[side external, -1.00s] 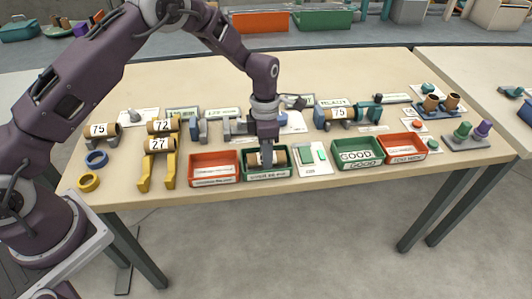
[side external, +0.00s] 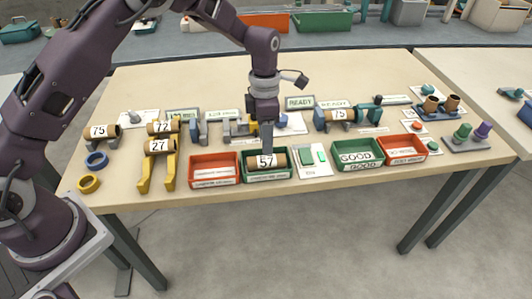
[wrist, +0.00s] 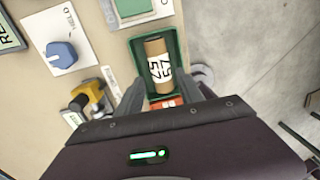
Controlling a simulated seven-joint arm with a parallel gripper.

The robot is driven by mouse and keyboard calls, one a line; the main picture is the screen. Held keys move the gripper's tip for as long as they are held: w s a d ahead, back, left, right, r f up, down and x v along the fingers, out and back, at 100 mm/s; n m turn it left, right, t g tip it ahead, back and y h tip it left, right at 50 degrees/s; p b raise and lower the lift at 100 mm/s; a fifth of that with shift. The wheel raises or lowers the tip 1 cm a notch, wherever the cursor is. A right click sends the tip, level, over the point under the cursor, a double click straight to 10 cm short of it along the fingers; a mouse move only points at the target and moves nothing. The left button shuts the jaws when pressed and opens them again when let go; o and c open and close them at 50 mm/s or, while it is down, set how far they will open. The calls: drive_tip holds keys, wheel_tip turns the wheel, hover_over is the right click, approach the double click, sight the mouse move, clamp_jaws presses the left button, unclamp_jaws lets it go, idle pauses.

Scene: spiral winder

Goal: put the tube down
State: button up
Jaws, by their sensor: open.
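The tube (side external: 266,161) is brown with a white label reading 57. It lies on its side in a green tray (side external: 267,178) at the table's front edge. My gripper (side external: 266,150) is just above the tray, over the tube, open and apart from it as far as I can see. In the wrist view the tube (wrist: 158,62) lies lengthwise in the green tray (wrist: 178,45), beyond my two spread fingers (wrist: 172,93).
Further right are a green GOOD tray (side external: 358,166) and a red tray (side external: 402,158). Tubes marked 75, 72 and 27 (side external: 160,146) rest on stands at left.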

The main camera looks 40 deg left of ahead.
drive_tip(key=s+a+r+m+t, duration=0.1)
drive_tip(key=s+r+m, duration=0.1)
drive_tip(key=r, duration=0.6)
drive_tip(key=s+a+r+m, duration=0.1)
drive_tip(key=s+r+m, duration=0.15)
drive_tip(key=r, duration=0.45)
drive_tip(key=s+a+r+m+t, duration=0.2)
drive_tip(key=s+r+m, duration=0.6)
drive_tip(key=s, duration=0.1)
drive_tip(key=s+a+m+t, duration=0.2)
drive_tip(key=s+m+t, duration=0.1)
drive_tip(key=s+m, duration=1.1)
drive_tip(key=s, duration=0.4)
drive_tip(key=shift+a+f+y, duration=0.15)
drive_tip(key=shift+a+y, duration=0.2)
drive_tip(key=shift+y, duration=0.05)
